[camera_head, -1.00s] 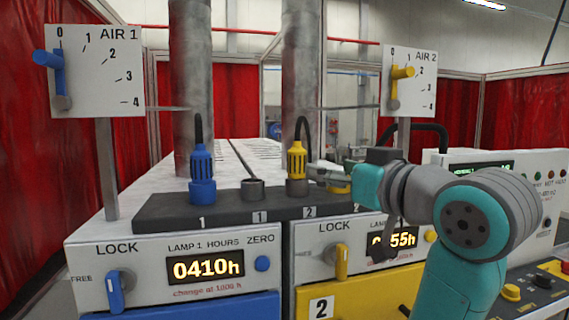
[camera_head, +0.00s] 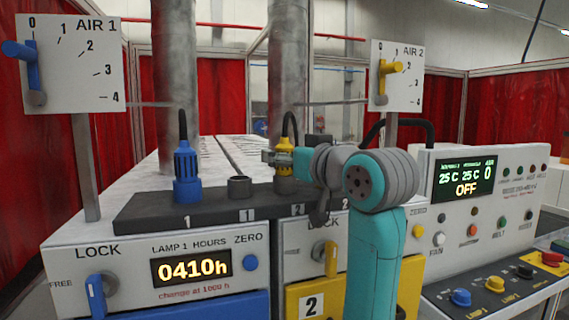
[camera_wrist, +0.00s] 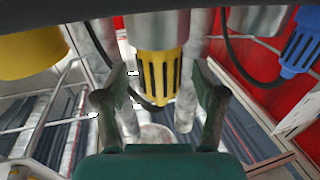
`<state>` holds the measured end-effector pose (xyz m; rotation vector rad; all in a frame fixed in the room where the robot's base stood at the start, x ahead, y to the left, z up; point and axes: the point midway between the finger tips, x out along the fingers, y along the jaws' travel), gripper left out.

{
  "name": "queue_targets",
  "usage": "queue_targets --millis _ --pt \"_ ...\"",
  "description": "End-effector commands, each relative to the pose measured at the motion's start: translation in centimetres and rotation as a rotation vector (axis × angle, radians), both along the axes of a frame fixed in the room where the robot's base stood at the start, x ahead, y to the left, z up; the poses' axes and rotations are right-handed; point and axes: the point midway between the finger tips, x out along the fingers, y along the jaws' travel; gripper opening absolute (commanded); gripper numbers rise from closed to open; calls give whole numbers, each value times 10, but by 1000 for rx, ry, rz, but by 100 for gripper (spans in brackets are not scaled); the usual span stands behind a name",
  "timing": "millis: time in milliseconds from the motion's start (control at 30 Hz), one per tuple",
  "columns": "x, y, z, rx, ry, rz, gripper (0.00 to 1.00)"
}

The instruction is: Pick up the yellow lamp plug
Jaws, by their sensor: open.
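The yellow lamp plug (camera_head: 284,173) stands upright in the socket marked 2 on the dark strip, with a black cable rising from its top. My gripper (camera_head: 277,157) is at the plug's upper part and hides some of it. In the wrist view the yellow plug (camera_wrist: 159,75) appears upside down between the two spread dark fingers (camera_wrist: 159,92). A gap shows on each side of the plug, so the fingers do not look closed on it.
A blue plug (camera_head: 187,170) stands to the left, and an empty dark socket (camera_head: 239,187) lies between the plugs. Two metal pipes rise behind. The AIR 2 dial plate (camera_head: 396,78) stands at the right. A yellow part (camera_wrist: 28,55) shows at the wrist view's left.

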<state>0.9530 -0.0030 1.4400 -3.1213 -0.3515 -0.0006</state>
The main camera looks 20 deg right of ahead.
Motion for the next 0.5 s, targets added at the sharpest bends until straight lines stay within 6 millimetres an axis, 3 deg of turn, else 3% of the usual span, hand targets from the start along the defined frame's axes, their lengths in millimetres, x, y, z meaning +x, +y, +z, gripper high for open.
queue_targets --millis 333,500 --pt "7 2 0 0 -1 0 67" --pt "7 2 0 0 0 0 25"
